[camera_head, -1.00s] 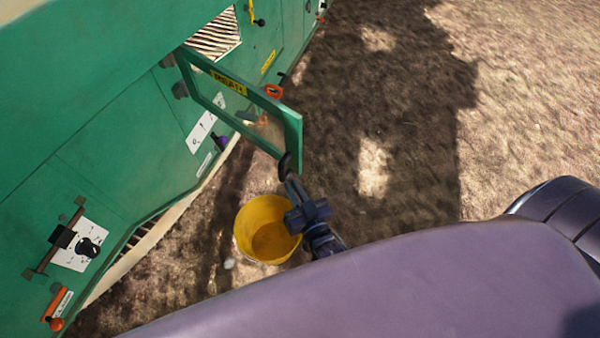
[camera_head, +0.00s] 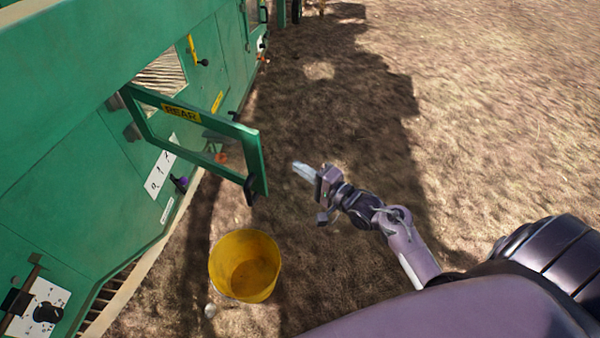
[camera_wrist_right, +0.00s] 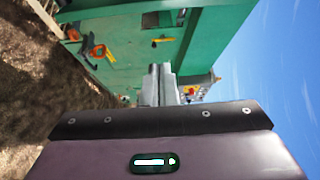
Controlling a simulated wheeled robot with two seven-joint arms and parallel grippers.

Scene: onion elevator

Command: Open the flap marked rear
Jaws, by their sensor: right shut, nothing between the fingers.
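The flap marked REAR (camera_head: 252,158) is a green frame with a clear pane and a yellow label. In the head view it stands swung out from the green machine, hinged at its left end, with a dark handle at its free end. My right gripper (camera_head: 304,172) is to the right of the flap's free end, apart from it. Its fingers are shut and empty. They also show closed together in the right wrist view (camera_wrist_right: 159,80), pointing at the green machine. My left gripper is not in view.
The green machine (camera_head: 60,165) fills the left side, with knobs and levers on its panel. A yellow bucket (camera_head: 225,270) stands on the ground below the flap. Bare ground (camera_head: 480,120) to the right is free.

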